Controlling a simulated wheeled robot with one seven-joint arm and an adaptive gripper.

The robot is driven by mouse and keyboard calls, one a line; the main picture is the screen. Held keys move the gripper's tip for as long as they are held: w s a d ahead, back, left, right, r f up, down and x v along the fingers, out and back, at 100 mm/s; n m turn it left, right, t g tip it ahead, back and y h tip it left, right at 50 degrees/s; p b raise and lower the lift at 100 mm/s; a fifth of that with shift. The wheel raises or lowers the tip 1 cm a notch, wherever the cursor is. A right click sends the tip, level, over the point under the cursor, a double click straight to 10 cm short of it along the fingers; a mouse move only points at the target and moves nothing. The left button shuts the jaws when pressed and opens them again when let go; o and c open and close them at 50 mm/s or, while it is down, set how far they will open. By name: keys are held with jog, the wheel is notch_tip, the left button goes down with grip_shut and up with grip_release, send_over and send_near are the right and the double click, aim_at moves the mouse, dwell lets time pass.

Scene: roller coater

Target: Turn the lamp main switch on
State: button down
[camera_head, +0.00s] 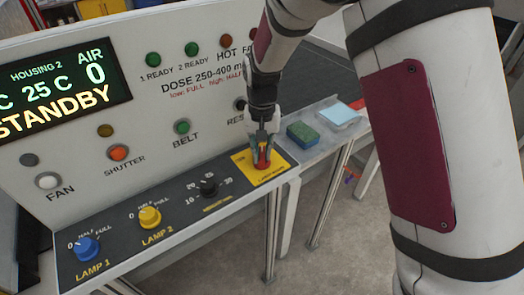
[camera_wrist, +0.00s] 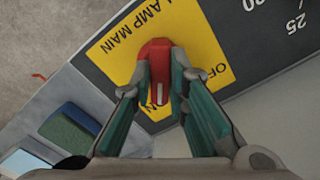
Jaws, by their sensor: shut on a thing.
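The lamp main switch is a red rotary handle on a yellow plate (camera_head: 246,161) at the right end of the sloped panel. In the wrist view the red handle (camera_wrist: 156,54) sits between my fingers on the yellow plate (camera_wrist: 112,48), which reads LAMP MAIN. My gripper (camera_head: 263,160) is shut on the handle from above; it also shows in the wrist view (camera_wrist: 160,90). The handle's white line lies toward its lower end in the wrist view, beside partly hidden letters that look like ON. OFF is printed to its right. The fingers hide the handle's sides.
A green and blue sponge (camera_head: 302,134) and a light blue pad (camera_head: 340,115) lie right of the plate. The black dial (camera_head: 208,186), yellow LAMP 2 knob (camera_head: 150,217) and blue LAMP 1 knob (camera_head: 86,248) are to the left. The display (camera_head: 62,88) reads STANDBY.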

aim_at(262, 153)
jog(key=shift+r+m, duration=0.1)
jog(key=shift+m, duration=0.7)
jog(key=shift+w, duration=0.1)
jog(key=c, duration=1.6)
grip_release()
jog(key=shift+o, duration=0.2)
notch_tip(262, 153, up, 12)
